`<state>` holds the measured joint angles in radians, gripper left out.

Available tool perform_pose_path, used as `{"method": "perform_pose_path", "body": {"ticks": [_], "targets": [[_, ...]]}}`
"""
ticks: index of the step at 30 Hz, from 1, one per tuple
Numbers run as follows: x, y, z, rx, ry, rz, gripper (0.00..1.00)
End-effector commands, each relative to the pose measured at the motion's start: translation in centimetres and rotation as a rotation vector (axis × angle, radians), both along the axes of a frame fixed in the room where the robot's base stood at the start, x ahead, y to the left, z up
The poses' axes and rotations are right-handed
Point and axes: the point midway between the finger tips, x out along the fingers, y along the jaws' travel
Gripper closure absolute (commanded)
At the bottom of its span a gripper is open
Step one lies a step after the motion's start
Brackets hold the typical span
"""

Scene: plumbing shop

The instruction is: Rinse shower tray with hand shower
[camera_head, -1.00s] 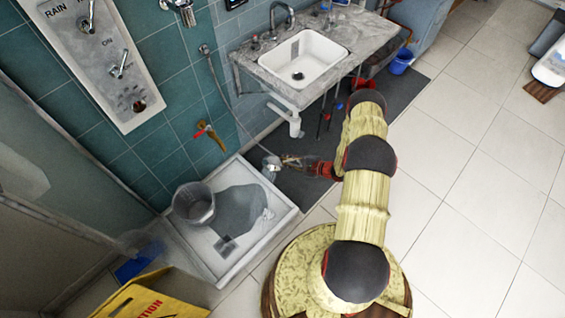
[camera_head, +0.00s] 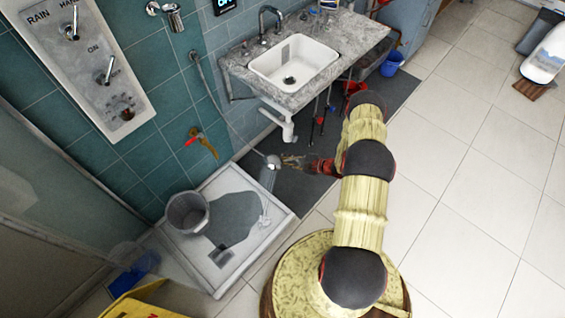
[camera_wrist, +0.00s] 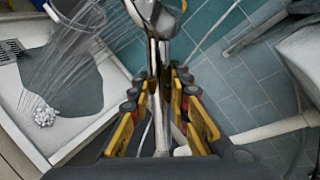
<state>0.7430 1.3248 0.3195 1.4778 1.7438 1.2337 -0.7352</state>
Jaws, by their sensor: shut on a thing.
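My gripper (camera_head: 288,161) is shut on the chrome handle of the hand shower (camera_head: 272,162), beyond the tray's right rear edge. In the wrist view the gripper's yellow-sided fingers (camera_wrist: 166,105) clasp the handle, and the chrome hand shower (camera_wrist: 155,14) reaches to the top edge. Water streams spread down and left from it onto the white shower tray (camera_wrist: 95,125). A small white foamy clump (camera_wrist: 44,116) lies where streams land.
A grey bucket (camera_head: 188,213) stands on the tray's left part. A hose (camera_head: 215,97) runs down the teal wall, near a red-handled tap (camera_head: 201,143). The sink counter (camera_head: 345,48) is behind the arm. A yellow sign (camera_head: 150,300) is front left.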

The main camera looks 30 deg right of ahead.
Motion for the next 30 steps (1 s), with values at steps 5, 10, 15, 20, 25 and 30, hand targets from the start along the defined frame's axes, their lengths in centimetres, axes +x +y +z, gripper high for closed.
{"method": "perform_pose_path", "body": {"ticks": [5, 10, 15, 20, 25, 30], "targets": [[0.2, -0.7, -0.1, 0.001, -0.001, 0.0, 1.0], [0.5, -1.4, 0.0, -0.001, -0.001, 0.0, 1.0], [0.7, -2.1, 0.0, 0.0, -0.002, -0.001, 1.0], [0.9, -2.7, 0.0, -0.001, -0.002, 0.0, 1.0], [1.1, -3.3, -0.1, -0.001, -0.001, 0.0, 1.0], [1.3, -4.0, -0.1, -0.001, -0.001, 0.0, 1.0]]}}
